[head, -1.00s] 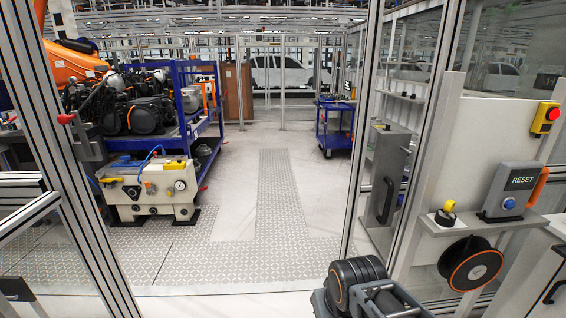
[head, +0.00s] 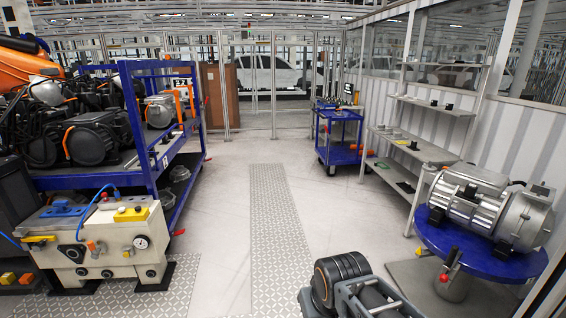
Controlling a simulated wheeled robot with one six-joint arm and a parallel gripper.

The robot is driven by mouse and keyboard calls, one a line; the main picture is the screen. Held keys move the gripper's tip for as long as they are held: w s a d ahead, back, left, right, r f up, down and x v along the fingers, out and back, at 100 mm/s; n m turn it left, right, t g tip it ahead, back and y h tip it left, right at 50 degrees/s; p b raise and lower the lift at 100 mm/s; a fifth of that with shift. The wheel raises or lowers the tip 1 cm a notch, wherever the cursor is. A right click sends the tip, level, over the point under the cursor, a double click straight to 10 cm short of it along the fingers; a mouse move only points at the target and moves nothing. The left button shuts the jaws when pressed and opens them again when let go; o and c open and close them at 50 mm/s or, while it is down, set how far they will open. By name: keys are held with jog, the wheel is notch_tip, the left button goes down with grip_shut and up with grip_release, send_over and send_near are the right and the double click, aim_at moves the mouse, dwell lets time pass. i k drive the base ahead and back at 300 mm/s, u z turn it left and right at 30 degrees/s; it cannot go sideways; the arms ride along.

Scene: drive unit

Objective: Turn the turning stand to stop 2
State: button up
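The turning stand (head: 438,242) is at the right of the head view, a round blue top on a grey pedestal. A silver drive unit (head: 485,205) lies on it, its right end near the picture edge. A lever with a red knob (head: 446,276) sticks out below the front edge of the blue top. No stop marks or numbers can be made out on the stand. A folded part of my arm shows at the bottom centre, well left of the stand. My gripper does not show in the head view.
A beige fixture (head: 105,238) stands at the lower left before a blue rack (head: 140,130) of dark units. A blue trolley (head: 338,138) stands at the back. Grey shelves (head: 425,150) line the right wall. The middle floor (head: 225,215) is clear.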

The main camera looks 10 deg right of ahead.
aim_at(501, 239)
jog(key=i, duration=1.95)
jog(key=z, duration=2.5)
jog(key=i, duration=1.15)
jog(key=z, duration=0.3)
